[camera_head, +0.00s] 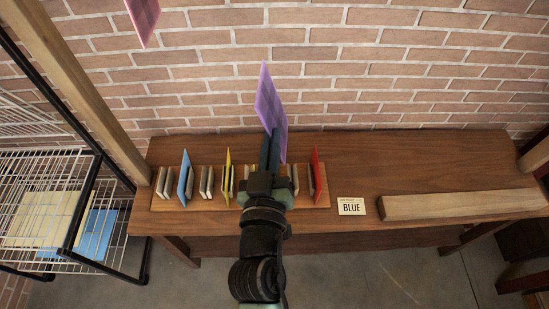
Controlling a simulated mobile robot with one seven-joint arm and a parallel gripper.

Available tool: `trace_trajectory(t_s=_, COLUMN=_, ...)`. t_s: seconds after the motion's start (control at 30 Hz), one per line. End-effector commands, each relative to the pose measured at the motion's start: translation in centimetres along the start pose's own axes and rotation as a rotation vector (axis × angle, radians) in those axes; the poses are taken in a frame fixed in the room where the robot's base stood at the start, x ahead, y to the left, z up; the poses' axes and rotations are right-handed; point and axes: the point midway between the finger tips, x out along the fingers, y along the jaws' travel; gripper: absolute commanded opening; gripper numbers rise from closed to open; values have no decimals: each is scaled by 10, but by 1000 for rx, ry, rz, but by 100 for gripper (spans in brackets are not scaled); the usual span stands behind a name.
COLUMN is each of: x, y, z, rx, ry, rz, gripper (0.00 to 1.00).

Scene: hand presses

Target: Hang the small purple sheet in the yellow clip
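My gripper (270,150) is above the wooden rack in the middle of the table. Its dark fingers are together on the lower part of a purple sheet (270,103), which stands up from them with faint grid lines. A second pinkish-purple sheet (144,17) hangs at the top left, and its upper part is out of view. No yellow clip shows clearly. A thin yellow upright piece (228,174) stands in the rack, left of my gripper.
The wooden rack (167,203) also holds a blue piece (185,178), a red piece (316,174) and several grey blocks. A card reading BLUE (351,206) and a long wooden beam (455,205) lie to the right. A wire shelf (40,205) stands left. The table's back right is clear.

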Motion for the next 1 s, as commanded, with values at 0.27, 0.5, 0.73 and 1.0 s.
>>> trace_trajectory(t_s=0.27, x=13, y=19, z=-77, rx=186, ry=17, rz=-56, gripper=0)
trace_trajectory(t_s=0.5, x=19, y=31, z=-121, rx=283, ry=17, rz=-97, gripper=0)
trace_trajectory(t_s=0.73, x=26, y=31, z=-129, rx=304, ry=15, rz=-110, gripper=0)
trace_trajectory(t_s=1.0, x=50, y=29, z=-131, rx=303, ry=15, rz=-108, gripper=0)
